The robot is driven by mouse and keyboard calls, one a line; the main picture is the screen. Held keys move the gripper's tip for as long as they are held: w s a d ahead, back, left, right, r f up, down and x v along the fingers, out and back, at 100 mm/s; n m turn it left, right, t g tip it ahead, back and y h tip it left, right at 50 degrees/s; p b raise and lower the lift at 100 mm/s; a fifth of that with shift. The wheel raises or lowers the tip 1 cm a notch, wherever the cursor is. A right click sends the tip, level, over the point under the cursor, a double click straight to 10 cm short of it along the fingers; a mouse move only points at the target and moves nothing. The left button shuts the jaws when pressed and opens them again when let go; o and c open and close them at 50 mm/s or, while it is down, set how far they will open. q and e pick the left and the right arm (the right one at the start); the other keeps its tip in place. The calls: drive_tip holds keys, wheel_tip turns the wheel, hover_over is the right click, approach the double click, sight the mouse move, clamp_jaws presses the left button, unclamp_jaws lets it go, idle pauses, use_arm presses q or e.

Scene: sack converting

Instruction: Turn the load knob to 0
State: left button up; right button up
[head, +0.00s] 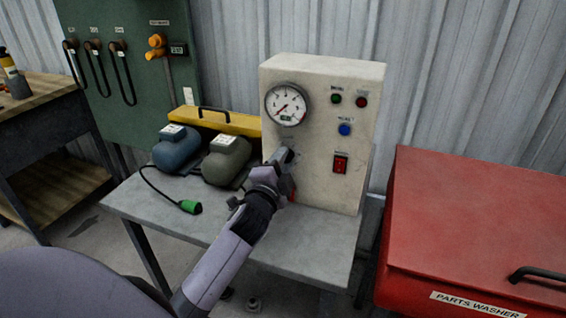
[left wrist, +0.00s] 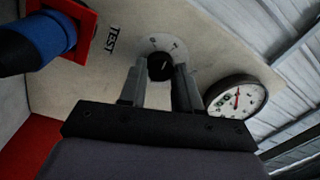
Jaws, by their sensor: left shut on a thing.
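The load knob (left wrist: 160,67) is a small black round knob on a pale dial plate (left wrist: 158,44) on the cream tester box (head: 340,110). It has a light pointer mark, but the plate's figures are too small to read. My left gripper (head: 287,158) reaches the box's front below the gauge and hides the knob in the head view. In the left wrist view my left gripper (left wrist: 160,78) has a finger on each side of the knob, shut on it. The gauge (head: 287,104) has a white face and red needle. My right gripper is out of view.
A red socket with a blue plug (left wrist: 52,36) is beside the TEST label. A red switch (head: 340,163) and several buttons are on the box. Two pumps (head: 226,160) and a green-ended cable (head: 190,207) lie left on the grey table (head: 320,230). A red parts washer (head: 470,220) stands right.

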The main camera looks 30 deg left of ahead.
use_arm(q)
drive_tip(key=n, duration=0.3)
drive_tip(key=shift+n+p, duration=0.4)
drive_tip(key=shift+n+g+p, duration=0.3)
drive_tip(key=shift+n+p, duration=0.25)
drive_tip(key=shift+n, duration=1.35)
drive_tip(key=o, duration=1.1)
drive_tip(key=shift+c, duration=0.2)
drive_tip(key=shift+s, duration=0.1)
